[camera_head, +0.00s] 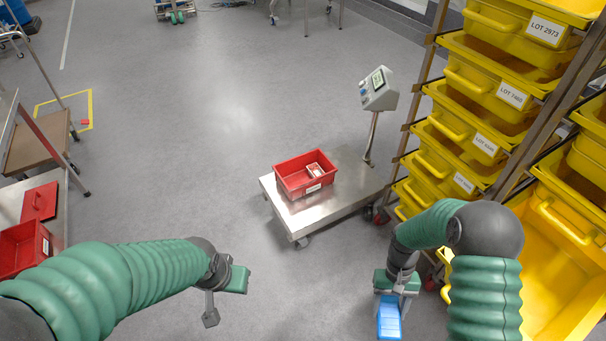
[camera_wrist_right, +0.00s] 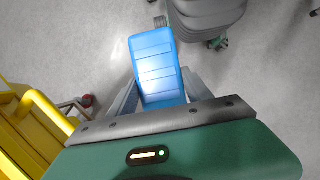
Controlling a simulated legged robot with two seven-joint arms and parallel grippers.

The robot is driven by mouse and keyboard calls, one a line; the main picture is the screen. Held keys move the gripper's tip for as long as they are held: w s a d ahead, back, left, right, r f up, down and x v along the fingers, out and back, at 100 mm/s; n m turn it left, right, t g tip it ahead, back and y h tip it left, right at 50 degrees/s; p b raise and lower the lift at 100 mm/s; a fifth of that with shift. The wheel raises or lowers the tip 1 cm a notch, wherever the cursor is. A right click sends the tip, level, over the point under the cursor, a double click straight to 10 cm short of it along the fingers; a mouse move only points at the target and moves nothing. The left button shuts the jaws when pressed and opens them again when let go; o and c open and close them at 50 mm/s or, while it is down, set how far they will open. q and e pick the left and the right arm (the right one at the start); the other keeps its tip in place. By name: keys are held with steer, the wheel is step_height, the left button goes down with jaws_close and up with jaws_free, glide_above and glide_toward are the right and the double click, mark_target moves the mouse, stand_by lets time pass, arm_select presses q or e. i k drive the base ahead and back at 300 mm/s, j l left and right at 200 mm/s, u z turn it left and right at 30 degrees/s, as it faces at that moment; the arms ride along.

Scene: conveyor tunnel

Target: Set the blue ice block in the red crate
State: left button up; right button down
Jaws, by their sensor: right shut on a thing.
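The blue ice block (camera_head: 389,318) is held in my right gripper (camera_head: 392,298), low in the lower right of the head view. In the right wrist view the blue ice block (camera_wrist_right: 158,68) sits between the two fingers (camera_wrist_right: 158,92), its ridged face showing. A red crate (camera_head: 290,190) stands on the steel platform of a wheeled scale, beyond and left of my right gripper. It holds a small red and white box (camera_head: 314,171). My left gripper (camera_head: 222,300) is at lower centre-left, apart from the crate; its finger opening is not clear.
The scale platform (camera_head: 345,190) has a display post (camera_head: 372,135) at its right. Racks of yellow bins (camera_head: 470,130) crowd the right side. Another red crate (camera_head: 45,245) and a red lid (camera_head: 40,203) rest on a cart at left. The middle floor is clear.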

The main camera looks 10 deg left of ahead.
mark_target(305, 175)
steer(key=i+j+u, duration=0.1)
steer(key=i+j, duration=0.55)
steer(key=i, duration=0.2)
steer(key=i+j+u, duration=0.15)
steer(key=i+j, duration=0.15)
steer(key=i, duration=0.15)
steer(key=i+j+u, duration=0.1)
steer(key=i+j, duration=0.15)
steer(key=i, duration=0.2)
steer(key=i+j+u, duration=0.1)
steer(key=i+j, duration=0.15)
steer(key=i, duration=0.2)
